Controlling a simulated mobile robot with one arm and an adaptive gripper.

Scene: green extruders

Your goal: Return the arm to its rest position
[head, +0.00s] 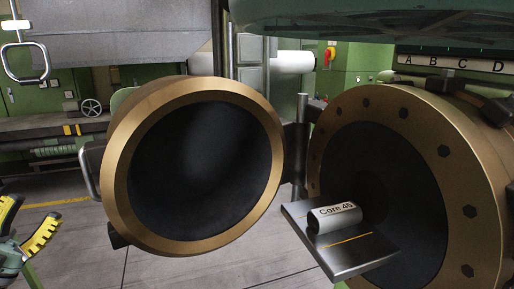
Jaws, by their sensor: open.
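My gripper (36,209) shows at the lower left edge, with yellow and black fingers spread apart and nothing between them. The rest of my arm is mostly out of the picture. It is left of the round bronze-rimmed door (118,190), clear of its handle. A grey cylinder marked "Core 45" (334,217) lies on its side on a dark metal tray (357,259), well to the right of my gripper. The tray juts out in front of the round bronze-rimmed chamber (487,180).
The door stands swung open on a hinge post (301,150), its dark hollow facing me. A metal handle (87,174) sticks out on its left side. Green machines (15,100) stand behind. Grey floor (65,240) is free between my gripper and the door.

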